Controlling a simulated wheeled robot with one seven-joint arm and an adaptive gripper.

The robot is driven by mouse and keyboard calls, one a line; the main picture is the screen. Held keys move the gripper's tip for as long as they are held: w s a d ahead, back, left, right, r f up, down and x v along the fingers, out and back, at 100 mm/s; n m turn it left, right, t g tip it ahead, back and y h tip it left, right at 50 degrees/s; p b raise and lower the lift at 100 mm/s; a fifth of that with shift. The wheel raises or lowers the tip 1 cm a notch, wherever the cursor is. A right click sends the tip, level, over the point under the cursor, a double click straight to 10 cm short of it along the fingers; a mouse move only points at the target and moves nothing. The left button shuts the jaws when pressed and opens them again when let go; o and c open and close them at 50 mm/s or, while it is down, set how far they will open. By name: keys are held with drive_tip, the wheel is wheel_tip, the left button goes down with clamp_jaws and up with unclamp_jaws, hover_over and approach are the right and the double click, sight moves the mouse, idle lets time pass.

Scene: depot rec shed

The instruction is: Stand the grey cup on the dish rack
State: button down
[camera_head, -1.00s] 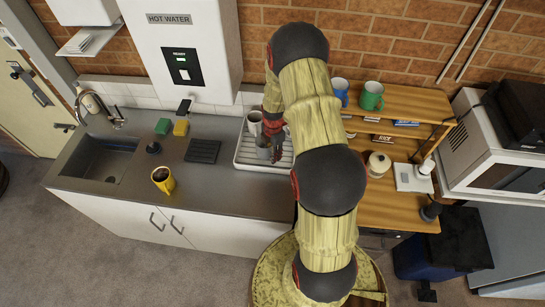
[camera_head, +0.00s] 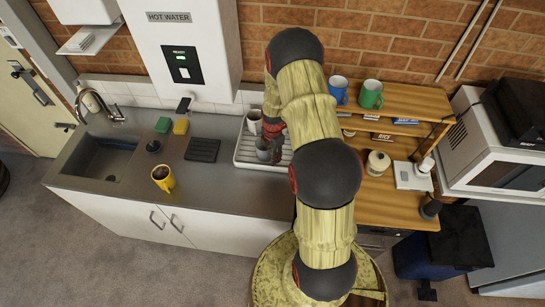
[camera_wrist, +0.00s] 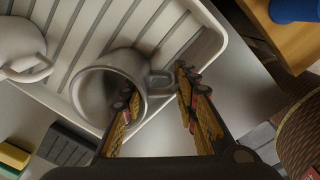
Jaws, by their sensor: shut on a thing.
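The grey cup (camera_head: 263,155) is at the dish rack (camera_head: 243,162), partly hidden by my arm in the head view. In the wrist view the grey cup (camera_wrist: 90,95) shows its open mouth, with its handle pointing right. It overlaps the rack's slats and near rim (camera_wrist: 225,45); I cannot tell whether its base touches the rack. My gripper (camera_wrist: 157,95) is shut on the cup, with one finger inside the mouth and the other outside by the handle. In the head view my gripper (camera_head: 274,140) is above the cup.
A pale mug (camera_head: 254,117) stands on the rack's far part, left of the grey cup in the wrist view. A black ribbed mat (camera_head: 202,150), sponges (camera_head: 180,127) and a yellow mug (camera_head: 163,178) are left of the rack. A wooden shelf unit (camera_head: 400,205) is at the right.

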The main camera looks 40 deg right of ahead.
drive_tip(key=c, duration=1.7)
unclamp_jaws()
drive_tip(key=shift+s+a+f, duration=0.25)
drive_tip(key=shift+s+f, duration=0.15)
drive_tip(key=shift+f, duration=0.3)
drive_tip(key=shift+o, duration=1.4)
drive_tip(key=shift+w+d+f, duration=0.15)
drive_tip(key=shift+d, duration=0.05)
drive_tip(key=shift+o, duration=0.2)
drive_tip(key=shift+w, duration=0.1)
drive_tip(key=shift+w+r, duration=0.1)
drive_tip(key=shift+r, duration=0.15)
drive_tip(key=shift+r, duration=0.15)
